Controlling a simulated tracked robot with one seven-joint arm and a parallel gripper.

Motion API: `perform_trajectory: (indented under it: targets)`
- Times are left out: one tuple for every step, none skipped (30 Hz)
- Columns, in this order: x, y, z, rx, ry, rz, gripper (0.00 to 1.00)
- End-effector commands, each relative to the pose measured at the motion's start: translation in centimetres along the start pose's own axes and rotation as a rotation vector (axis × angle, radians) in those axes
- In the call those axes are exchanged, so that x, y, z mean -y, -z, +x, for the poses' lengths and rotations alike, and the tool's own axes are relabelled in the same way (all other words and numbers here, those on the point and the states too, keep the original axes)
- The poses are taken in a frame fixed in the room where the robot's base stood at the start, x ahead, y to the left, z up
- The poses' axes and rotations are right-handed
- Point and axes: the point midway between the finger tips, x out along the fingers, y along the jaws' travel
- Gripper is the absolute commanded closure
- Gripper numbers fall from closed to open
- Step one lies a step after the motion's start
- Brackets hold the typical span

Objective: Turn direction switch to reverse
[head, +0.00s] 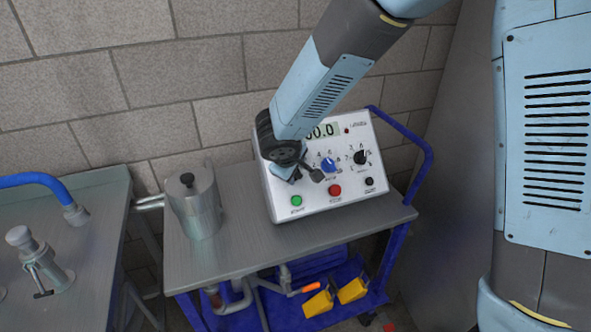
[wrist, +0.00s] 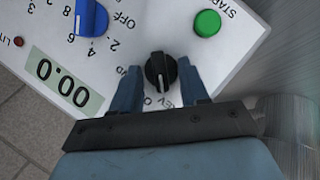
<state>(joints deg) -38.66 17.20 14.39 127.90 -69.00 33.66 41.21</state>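The direction switch (wrist: 160,72) is a small black knob on the white control panel (wrist: 225,62), seen in the wrist view. Its raised grip runs roughly up and down in the picture. Partly covered lettering beside it includes "EV" and "O"; I cannot tell which mark it points to. My gripper (wrist: 160,78) is open, with one blue finger on each side of the knob and narrow gaps between.
The panel carries a blue dial (head: 328,165), a black dial (head: 361,157), a green START button (head: 297,201), a red button (head: 335,190) and a display (wrist: 63,80). A metal pot (head: 195,205) stands left of the box on the cart (head: 235,255). A wall is close behind.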

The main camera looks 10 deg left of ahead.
Motion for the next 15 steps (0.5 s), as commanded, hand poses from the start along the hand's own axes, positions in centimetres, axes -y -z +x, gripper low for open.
perform_trajectory:
  targets:
    - [-0.09, 0.08, -0.06, -0.002, -0.001, 0.001, 0.58]
    - [-0.09, 0.12, -0.09, -0.003, -0.002, 0.001, 0.58]
    - [-0.09, 0.15, -0.12, -0.004, -0.002, 0.001, 0.58]
    - [-0.09, 0.18, -0.14, -0.004, -0.002, 0.001, 0.58]
    - [-0.1, 0.2, -0.16, -0.005, -0.002, 0.001, 0.58]
    - [-0.09, 0.23, -0.19, -0.006, -0.002, 0.0, 0.58]
    - [-0.09, 0.24, -0.2, -0.006, -0.002, 0.0, 0.58]
    - [-0.09, 0.26, -0.22, -0.006, -0.002, 0.0, 0.58]
    - [-0.09, 0.28, -0.23, -0.007, -0.002, 0.0, 0.58]
    - [-0.08, 0.29, -0.24, -0.007, -0.002, 0.0, 0.58]
    - [-0.08, 0.3, -0.25, -0.007, -0.002, 0.0, 0.58]
    - [-0.08, 0.31, -0.26, -0.008, -0.002, 0.0, 0.58]
    - [-0.07, 0.32, -0.27, -0.008, -0.002, 0.0, 0.58]
    - [-0.07, 0.33, -0.28, -0.008, -0.002, 0.0, 0.58]
    - [-0.07, 0.34, -0.3, -0.008, -0.002, 0.0, 0.58]
